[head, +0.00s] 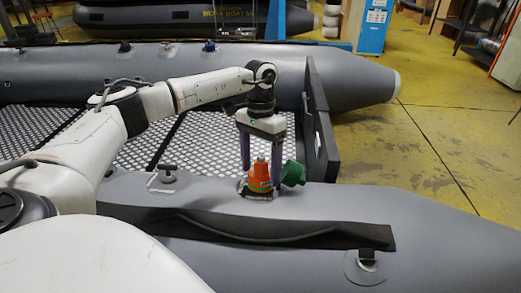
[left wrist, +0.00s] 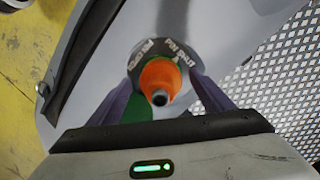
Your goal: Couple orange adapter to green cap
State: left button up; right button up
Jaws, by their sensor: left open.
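The orange adapter (head: 260,180) stands upright on the grey boat tube, with a grey nozzle on top. The green cap (head: 293,174) sits tilted beside it, on its right in the head view. My left gripper (head: 261,181) points down from above, its fingers on either side of the adapter. In the left wrist view the adapter (left wrist: 159,80) shows between the two open fingers. The green cap (left wrist: 130,108) is partly hidden behind the left finger there. Whether the fingers touch the adapter is not clear. My right gripper is not in view.
The near boat tube (head: 430,225) carries a dark strap (head: 290,232) in front of the adapter. A dark upright board (head: 319,125) stands just behind the cap. A small black fitting (head: 168,173) lies to the left. The perforated floor (head: 60,130) lies behind.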

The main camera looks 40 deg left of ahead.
pick_arm(q)
jog(key=shift+p+v, duration=0.5)
jog(key=shift+v, duration=0.5)
jog(key=p+v, duration=0.2)
jog(key=v, duration=0.5)
jog(key=shift+r+p, duration=0.3)
jog(key=shift+a+r, duration=0.1)
jog(key=shift+r, duration=0.25)
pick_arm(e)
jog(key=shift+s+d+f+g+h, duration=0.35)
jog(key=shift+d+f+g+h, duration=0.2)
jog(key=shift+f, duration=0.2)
pick_arm(q)
jog(key=shift+c, duration=0.3)
